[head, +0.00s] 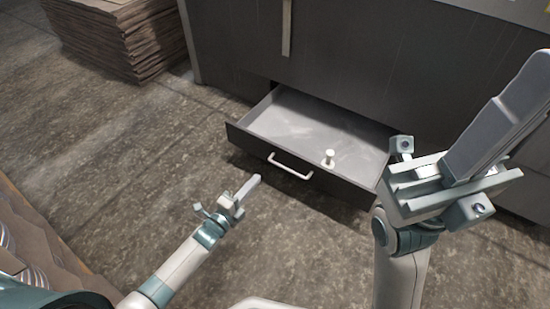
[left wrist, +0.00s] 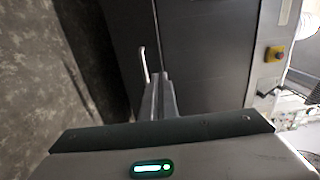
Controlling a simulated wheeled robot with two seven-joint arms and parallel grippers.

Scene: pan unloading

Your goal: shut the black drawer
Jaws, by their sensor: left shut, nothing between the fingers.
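The black drawer (head: 250,142) stands pulled out of the dark cabinet, low near the floor, and its grey inside shows. Its front carries a white bar handle (head: 290,167), which also shows in the left wrist view (left wrist: 143,65). My left gripper (head: 256,181) is shut and empty. It is in front of the drawer, left of and nearer than the handle, and appears apart from the drawer front. Its fingers (left wrist: 161,85) also show together in the left wrist view. My right gripper (head: 525,85) is raised at the right, close to the camera, and partly covers the drawer's right end.
A small white knob-like object (head: 328,157) shows at the drawer's front, inside or on its edge. The dark cabinet (head: 370,60) stands behind. A stack of brown sheets (head: 120,40) lies at the back left. The floor (head: 130,150) left of the drawer is clear.

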